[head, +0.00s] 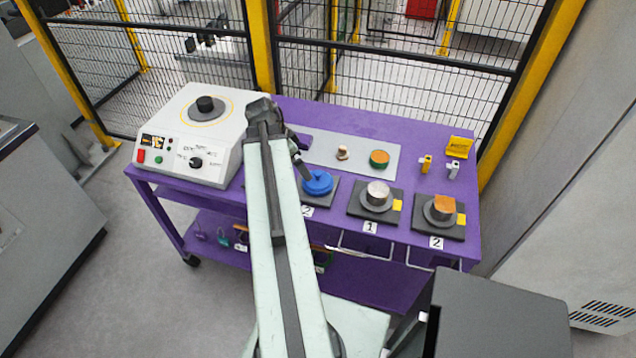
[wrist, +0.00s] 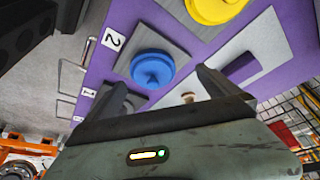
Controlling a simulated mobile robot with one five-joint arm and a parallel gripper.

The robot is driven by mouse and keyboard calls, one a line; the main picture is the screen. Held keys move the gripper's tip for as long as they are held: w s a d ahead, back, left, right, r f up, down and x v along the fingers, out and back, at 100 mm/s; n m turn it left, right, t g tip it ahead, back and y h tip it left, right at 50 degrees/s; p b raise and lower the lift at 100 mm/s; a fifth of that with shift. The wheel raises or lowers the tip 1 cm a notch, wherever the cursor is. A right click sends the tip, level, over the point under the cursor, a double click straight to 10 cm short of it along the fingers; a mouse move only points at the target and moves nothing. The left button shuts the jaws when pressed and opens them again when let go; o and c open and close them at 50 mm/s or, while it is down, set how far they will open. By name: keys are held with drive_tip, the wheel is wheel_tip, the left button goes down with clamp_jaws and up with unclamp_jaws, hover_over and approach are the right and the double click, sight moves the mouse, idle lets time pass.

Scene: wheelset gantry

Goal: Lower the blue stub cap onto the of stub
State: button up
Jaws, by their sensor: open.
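The blue stub cap (head: 317,182) is a round disc with a small raised knob. It sits low over a dark square plate labelled 2, left of the other plates; whether a stub is under it is hidden. The cap also shows in the wrist view (wrist: 152,68), ahead of the fingers. My gripper (wrist: 160,78) is open, its two dark fingers spread apart with nothing visible held between them. In the head view my arm crosses the table and its end is just beside and above the cap, partly hiding that area.
A silver-topped stub (head: 378,192) and an orange-topped stub (head: 443,207) stand on plates to the right. A grey mat (head: 350,155) behind holds a green-orange cylinder (head: 379,159) and a small knob (head: 342,153). A white control box (head: 190,135) stands left. A yellow disc (wrist: 215,8) shows in the wrist view.

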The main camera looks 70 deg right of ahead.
sight(317, 173)
drive_tip(key=s, duration=0.1)
drive_tip(key=s+d+m, duration=0.1)
drive_tip(key=s, duration=0.1)
drive_tip(key=shift+s+d, duration=0.2)
drive_tip(key=shift+d, duration=0.15)
drive_tip(key=shift+b+x, duration=1.1)
drive_tip(key=shift+x, duration=0.05)
drive_tip(key=b+x, duration=0.1)
drive_tip(key=x, duration=0.1)
drive_tip(key=b+x, duration=0.1)
drive_tip(key=b, duration=0.1)
drive_tip(key=b+x, duration=0.2)
drive_tip(key=shift+s+f, duration=0.3)
drive_tip(key=shift+s, duration=0.15)
drive_tip(key=shift+r, duration=0.2)
drive_tip(key=c, duration=1)
